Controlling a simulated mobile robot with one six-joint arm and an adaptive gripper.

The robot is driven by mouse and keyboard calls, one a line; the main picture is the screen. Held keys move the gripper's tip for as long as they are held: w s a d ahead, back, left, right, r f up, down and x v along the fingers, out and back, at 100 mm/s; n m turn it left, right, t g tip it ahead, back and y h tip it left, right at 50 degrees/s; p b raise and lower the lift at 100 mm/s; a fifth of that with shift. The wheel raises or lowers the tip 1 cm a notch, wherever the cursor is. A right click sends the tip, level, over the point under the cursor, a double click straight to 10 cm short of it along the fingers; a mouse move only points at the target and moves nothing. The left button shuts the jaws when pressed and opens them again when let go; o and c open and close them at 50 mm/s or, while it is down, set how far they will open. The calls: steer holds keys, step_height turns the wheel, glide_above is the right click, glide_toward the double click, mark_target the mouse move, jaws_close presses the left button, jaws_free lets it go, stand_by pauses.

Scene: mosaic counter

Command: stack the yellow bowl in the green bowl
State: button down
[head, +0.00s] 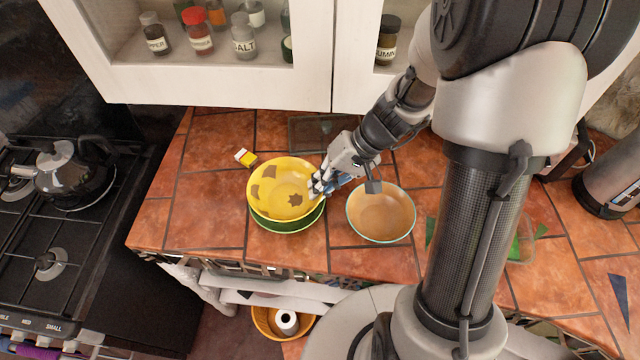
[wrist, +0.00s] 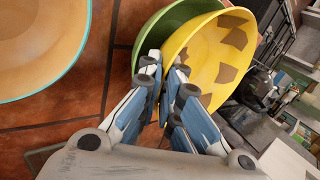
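The yellow bowl (head: 283,188), with brown patches, is over the green bowl (head: 287,226) on the tiled counter. In the head view the green bowl shows as a crescent along the yellow bowl's lower edge. In the wrist view the yellow bowl (wrist: 222,52) covers much of the green bowl (wrist: 160,30), and their rims are offset. Whether the yellow bowl rests on the green bowl's inside is hidden. My gripper (head: 318,186) is at the yellow bowl's right rim. In the wrist view my gripper (wrist: 166,78) has its fingers close together on either side of the yellow wall.
An orange-tan bowl (head: 381,213) with a teal rim stands just right of my gripper. A small yellow-and-white box (head: 245,157) lies behind the bowls. A cabinet with jars (head: 243,40) overhangs the back. A stove with a kettle (head: 75,175) is at left.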

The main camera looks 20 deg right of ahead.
steer(key=shift+f+b, duration=0.55)
steer(key=shift+b, duration=0.05)
steer(key=c, duration=2.1)
jaws_free()
